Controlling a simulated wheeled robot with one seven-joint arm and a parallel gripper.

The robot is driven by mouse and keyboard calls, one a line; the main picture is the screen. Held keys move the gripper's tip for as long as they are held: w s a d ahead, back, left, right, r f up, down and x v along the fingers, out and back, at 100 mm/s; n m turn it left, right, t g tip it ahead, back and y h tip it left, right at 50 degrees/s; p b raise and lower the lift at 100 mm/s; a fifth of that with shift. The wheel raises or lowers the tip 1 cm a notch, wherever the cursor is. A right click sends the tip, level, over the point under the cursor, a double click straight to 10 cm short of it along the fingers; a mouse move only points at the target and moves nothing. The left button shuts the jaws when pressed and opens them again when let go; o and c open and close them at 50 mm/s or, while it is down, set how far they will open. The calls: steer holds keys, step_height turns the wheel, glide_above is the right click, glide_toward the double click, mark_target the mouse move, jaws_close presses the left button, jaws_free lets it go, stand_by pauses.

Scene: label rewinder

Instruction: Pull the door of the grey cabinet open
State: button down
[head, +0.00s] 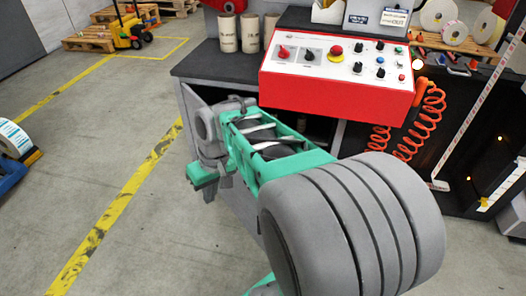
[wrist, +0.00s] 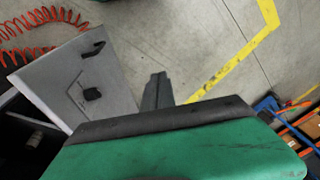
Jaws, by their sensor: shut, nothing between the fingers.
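The grey cabinet (head: 338,138) stands under the dark worktop and red control box. Its door (wrist: 60,80) stands partly open, with the dark inside showing beside it. In the wrist view the door's grey face carries a black handle (wrist: 92,48) and a small black fitting (wrist: 91,94). In the head view my arm hides most of the door and its handle. My gripper (wrist: 156,80) is shut and empty, just right of the door's edge in the wrist view and apart from the handle. Whether it touches the door's edge I cannot tell.
The red control box (head: 335,92) sits above the cabinet, close to my arm. An orange coiled hose (head: 425,115) hangs at the right. A blue stand (head: 10,175) with a label roll is at the far left. The floor left of the cabinet is clear, with yellow lines.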

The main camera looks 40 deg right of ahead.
steer(key=w+d+r+t+y+p, duration=0.1)
steer(key=w+d+r+y+p, duration=0.2)
steer(key=d, duration=0.8)
steer(key=d+r+t+p, duration=0.1)
steer(key=d+r+p, duration=0.25)
steer(key=d, duration=0.85)
steer(key=s+d+f+t+y+p, duration=0.1)
steer(key=s+d+f+p, duration=0.15)
steer(key=s+d, duration=0.5)
steer(key=a+r+b+x, duration=0.1)
steer(key=b+x, duration=0.3)
steer(key=x, duration=0.7)
steer(key=shift+w+a+n, duration=0.35)
steer(key=shift+a+n, duration=0.05)
steer(key=shift+r, duration=0.15)
